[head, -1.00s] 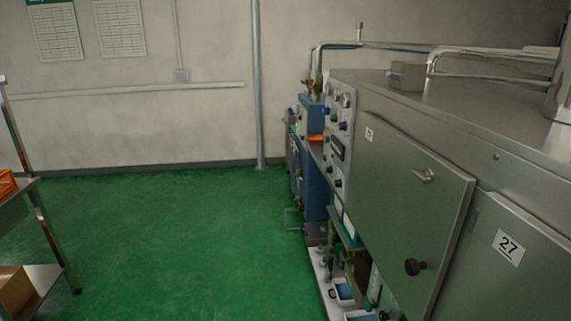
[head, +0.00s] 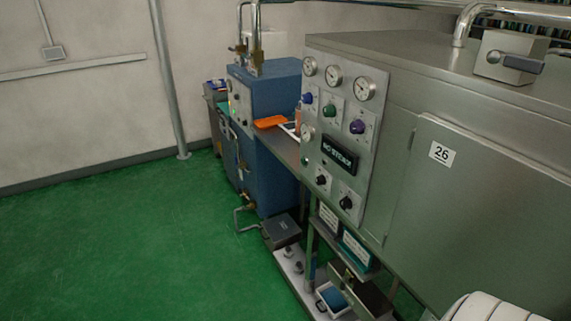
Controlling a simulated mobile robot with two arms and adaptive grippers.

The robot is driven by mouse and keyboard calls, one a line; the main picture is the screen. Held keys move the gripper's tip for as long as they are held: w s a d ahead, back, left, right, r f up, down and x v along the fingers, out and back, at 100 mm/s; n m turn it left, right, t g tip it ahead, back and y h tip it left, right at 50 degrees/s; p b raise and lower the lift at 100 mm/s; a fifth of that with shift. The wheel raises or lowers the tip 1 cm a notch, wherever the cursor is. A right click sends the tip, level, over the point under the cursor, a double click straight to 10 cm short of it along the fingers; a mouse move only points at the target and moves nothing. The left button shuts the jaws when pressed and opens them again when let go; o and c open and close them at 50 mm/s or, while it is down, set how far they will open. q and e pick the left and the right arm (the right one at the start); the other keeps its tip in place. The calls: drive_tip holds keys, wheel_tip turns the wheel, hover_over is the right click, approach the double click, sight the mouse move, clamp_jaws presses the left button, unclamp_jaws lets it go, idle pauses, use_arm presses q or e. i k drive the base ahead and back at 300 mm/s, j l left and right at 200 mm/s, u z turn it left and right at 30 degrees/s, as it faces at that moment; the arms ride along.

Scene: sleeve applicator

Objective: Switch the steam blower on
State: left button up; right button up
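A steel machine carries a control panel (head: 345,132) on its left end face, turned toward me in the head view. A black display (head: 339,155) has white lettering that seems to read "NO STEAM". Below it are two black rotary switches (head: 321,180) and (head: 346,203). Their small labels are too small to read, so I cannot tell which control belongs to the steam blower. Neither of my grippers shows.
A blue boiler-like unit (head: 270,85) with pipes stands beyond the panel. An orange tray (head: 269,122) lies on a ledge between them. Low shelves with boxes and a white base (head: 297,280) stand under the panel. The green floor (head: 130,240) at left is clear.

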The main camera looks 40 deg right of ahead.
sight(320, 180)
drive_tip(key=i+z, duration=0.4)
drive_tip(key=i+j+z, duration=0.25)
drive_tip(key=z, duration=0.15)
drive_tip(key=i+j+z, duration=0.75)
drive_tip(key=k+l, duration=0.05)
drive_tip(key=l, duration=0.05)
